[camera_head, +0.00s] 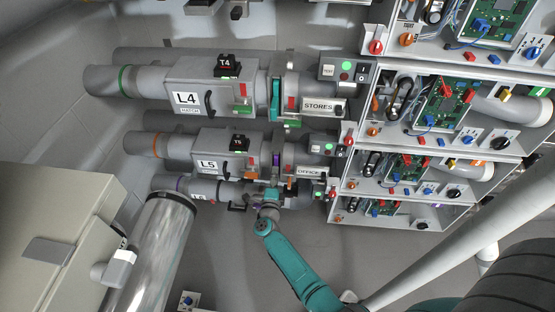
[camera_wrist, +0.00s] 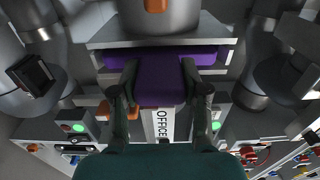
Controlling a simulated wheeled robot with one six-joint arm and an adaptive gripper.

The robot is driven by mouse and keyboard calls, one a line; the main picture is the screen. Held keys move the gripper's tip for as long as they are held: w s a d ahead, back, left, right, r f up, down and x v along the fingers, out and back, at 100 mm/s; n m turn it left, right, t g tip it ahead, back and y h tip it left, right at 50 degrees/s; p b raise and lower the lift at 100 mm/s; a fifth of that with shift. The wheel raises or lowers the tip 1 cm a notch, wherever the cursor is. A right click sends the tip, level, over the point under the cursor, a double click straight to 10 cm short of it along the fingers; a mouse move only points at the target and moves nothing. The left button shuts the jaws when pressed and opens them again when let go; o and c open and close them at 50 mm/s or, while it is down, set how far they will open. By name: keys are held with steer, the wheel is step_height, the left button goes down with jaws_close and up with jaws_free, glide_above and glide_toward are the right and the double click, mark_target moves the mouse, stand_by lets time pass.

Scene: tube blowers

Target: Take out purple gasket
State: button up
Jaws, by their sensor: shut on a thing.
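The purple gasket (camera_wrist: 160,80) is in the middle of the wrist view, a flat purple piece in a grey slotted housing (camera_wrist: 160,42). My gripper (camera_wrist: 160,92) is shut on the gasket's near tab, with one dark finger on each side. Purple also shows to the left and right of the fingers, within the slot.
Open electronics boxes (camera_head: 400,205) stand close on the right. A shiny cylinder (camera_head: 150,250) and a beige cabinet (camera_head: 60,230) are at left.

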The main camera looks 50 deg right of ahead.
steer(key=shift+v, duration=1.4)
steer(key=shift+v, duration=4)
steer(key=shift+v, duration=3.95)
